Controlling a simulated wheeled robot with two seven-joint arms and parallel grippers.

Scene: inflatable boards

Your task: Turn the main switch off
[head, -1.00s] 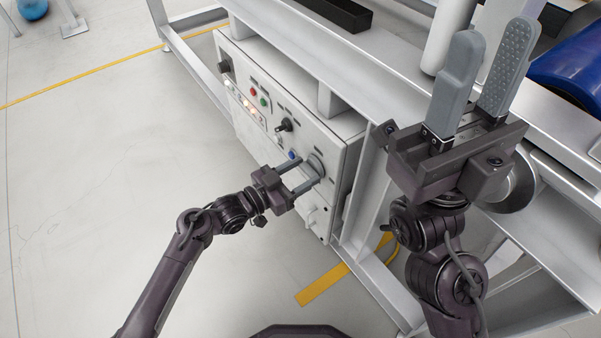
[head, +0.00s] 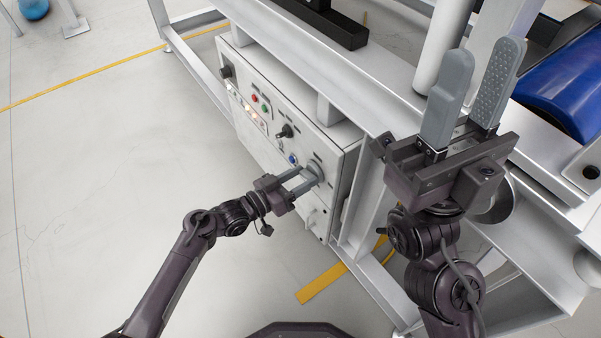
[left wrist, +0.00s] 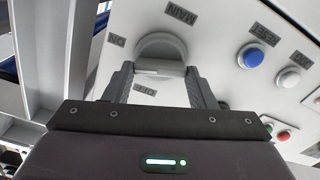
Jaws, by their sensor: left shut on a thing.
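The main switch (left wrist: 160,46) is a round grey knob on the white control panel (head: 335,160). In the left wrist view, a MAIN label is above it, an ON label at its left and an OFF label below it. It also shows in the head view (head: 317,167), at the panel's near end. My left gripper (head: 310,178) is shut on the switch's handle, one finger on each side. The fingers partly hide the handle, so I cannot tell which label it points to. My right gripper (head: 482,62) is raised, open and empty, over the machine frame.
A blue reset button (left wrist: 250,57) sits close beside the switch. A black selector (head: 286,131) and red and green buttons (head: 260,103) are farther along the panel. The machine's white frame (head: 365,195) stands right of the panel.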

